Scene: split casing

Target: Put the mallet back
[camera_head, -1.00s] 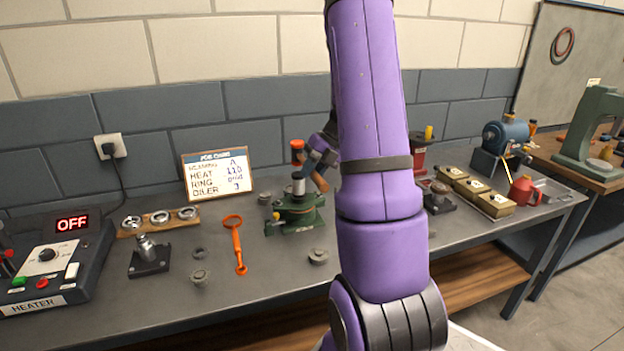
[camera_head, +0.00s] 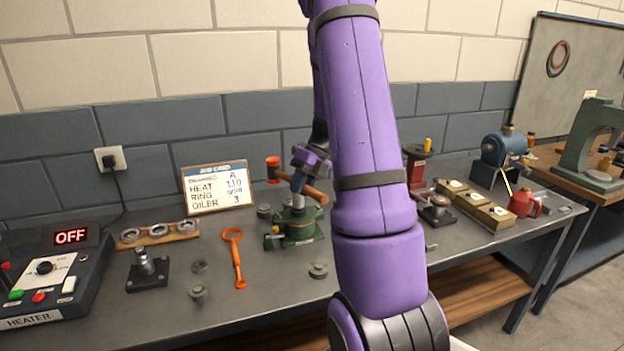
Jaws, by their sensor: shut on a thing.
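The mallet has an orange-capped head (camera_head: 273,169) and a brown wooden handle (camera_head: 317,195). My gripper (camera_head: 299,182) is shut on the handle, partly hidden behind my purple arm. The mallet is in the air, above and behind the green fixture (camera_head: 302,230). Its head points left, toward the job card, and its handle slopes down to the right. The fingertips are small in this view, and I cannot tell the exact gap between mallet and fixture.
The job card (camera_head: 215,187) leans against the wall. An orange ring-ended tool (camera_head: 236,262) and a dark block with a metal post (camera_head: 147,270) lie left of the fixture. The heater (camera_head: 50,280) is far left. A red stand (camera_head: 416,165) rises right of my arm.

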